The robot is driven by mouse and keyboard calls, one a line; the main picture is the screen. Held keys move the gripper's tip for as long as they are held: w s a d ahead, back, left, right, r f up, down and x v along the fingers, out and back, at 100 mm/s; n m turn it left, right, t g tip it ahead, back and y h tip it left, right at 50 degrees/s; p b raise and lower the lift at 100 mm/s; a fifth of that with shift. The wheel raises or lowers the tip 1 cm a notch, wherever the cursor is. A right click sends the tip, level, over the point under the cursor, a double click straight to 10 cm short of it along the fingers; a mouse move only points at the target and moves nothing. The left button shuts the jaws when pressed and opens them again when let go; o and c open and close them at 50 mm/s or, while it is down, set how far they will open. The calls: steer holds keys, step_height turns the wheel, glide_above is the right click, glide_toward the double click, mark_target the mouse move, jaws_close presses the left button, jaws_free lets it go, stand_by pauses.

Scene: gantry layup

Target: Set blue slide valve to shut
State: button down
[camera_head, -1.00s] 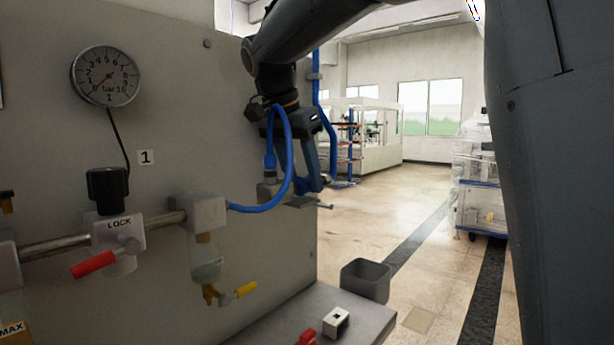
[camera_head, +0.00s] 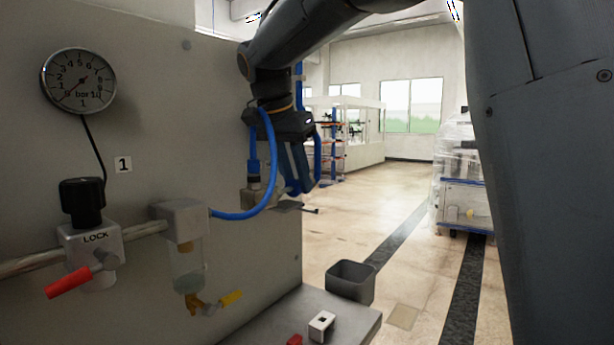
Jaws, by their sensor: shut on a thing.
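My gripper (camera_head: 302,183) points down at the right end of the grey panel, with its fingers closed together. It is shut on a part at the blue slide valve, which the fingers and hose largely hide. I cannot tell the valve's slide position. A blue hose (camera_head: 262,205) loops from the grey fitting on the pipe up past my wrist.
A ledge (camera_head: 355,325) holds a white block (camera_head: 322,326). A grey bin (camera_head: 350,282) stands beyond. Open floor lies right.

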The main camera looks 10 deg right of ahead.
mark_target(289, 186)
steer(key=c, duration=1.9)
jaws_free()
steer(key=shift+w+d+r, duration=0.1)
steer(key=shift+w+r, duration=0.05)
steer(key=o, duration=0.4)
steer(key=shift+w, duration=0.1)
steer(key=shift+o, duration=0.3)
steer(key=shift+d, duration=0.15)
steer(key=v, duration=0.7)
steer(key=shift+s+r+b, duration=0.2)
steer(key=shift+r+b, duration=0.05)
steer(key=shift+b, duration=0.1)
